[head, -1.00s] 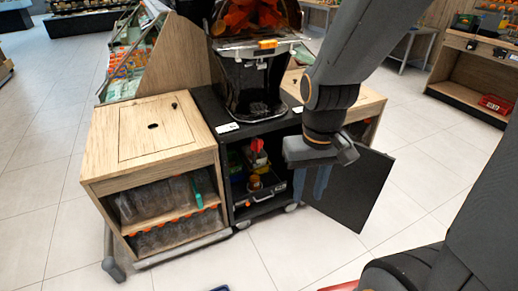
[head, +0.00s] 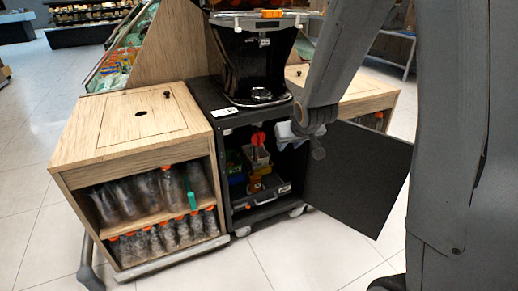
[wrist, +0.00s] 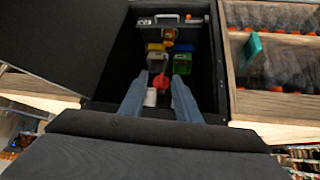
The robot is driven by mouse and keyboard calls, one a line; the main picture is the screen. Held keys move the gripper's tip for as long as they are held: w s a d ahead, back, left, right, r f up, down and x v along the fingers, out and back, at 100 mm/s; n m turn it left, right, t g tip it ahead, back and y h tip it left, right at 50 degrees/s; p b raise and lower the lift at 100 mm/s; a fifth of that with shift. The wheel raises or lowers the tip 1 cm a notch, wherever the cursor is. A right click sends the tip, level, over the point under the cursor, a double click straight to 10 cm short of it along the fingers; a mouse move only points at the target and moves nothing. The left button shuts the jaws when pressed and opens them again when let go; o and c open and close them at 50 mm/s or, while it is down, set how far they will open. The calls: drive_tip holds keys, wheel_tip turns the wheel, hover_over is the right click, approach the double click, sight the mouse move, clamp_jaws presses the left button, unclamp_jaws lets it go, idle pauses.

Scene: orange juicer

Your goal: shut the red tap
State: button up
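The red tap (head: 257,139) shows inside the open cabinet under the black juicer (head: 255,62), in the upper part of the opening. In the wrist view the red tap (wrist: 161,82) appears between the two blue-grey fingers of my gripper (wrist: 158,88), with a white piece just beside it. My gripper (head: 286,133) is at the right side of the cabinet opening in the head view. Its fingers are spread apart and nothing is seen held. I cannot tell how far the fingertips are from the tap in depth.
The black cabinet door (head: 355,180) stands open to the right. A drawer-like tray (head: 262,196) and yellow, green and blue containers are inside the cabinet. A wooden unit with bottles (head: 135,140) stands on the left. The tiled floor in front (head: 300,250) is clear.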

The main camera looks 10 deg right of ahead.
drive_tip(key=w+f+n+t+y+b, duration=0.1)
drive_tip(key=w+f+t+b, duration=0.2)
drive_tip(key=w+f+b, duration=0.45)
drive_tip(key=w+f+t+y+b, duration=0.1)
drive_tip(key=w+f+t+b, duration=0.3)
drive_tip(key=w, duration=0.6)
drive_tip(key=n+t+y+b, duration=0.1)
drive_tip(key=t+y+b, duration=0.15)
drive_tip(key=b, duration=0.85)
approach(261, 140)
drive_tip(key=w, duration=0.3)
drive_tip(key=shift+a+b+x, duration=0.2)
drive_tip(key=shift+b+x, duration=0.75)
drive_tip(key=shift+x, duration=1.1)
drive_tip(key=shift+a+b+x, duration=0.25)
drive_tip(key=shift+b+x, duration=0.65)
drive_tip(key=shift+x, duration=1.15)
drive_tip(key=shift+s+r, duration=0.1)
drive_tip(key=shift+s, duration=0.05)
clamp_jaws()
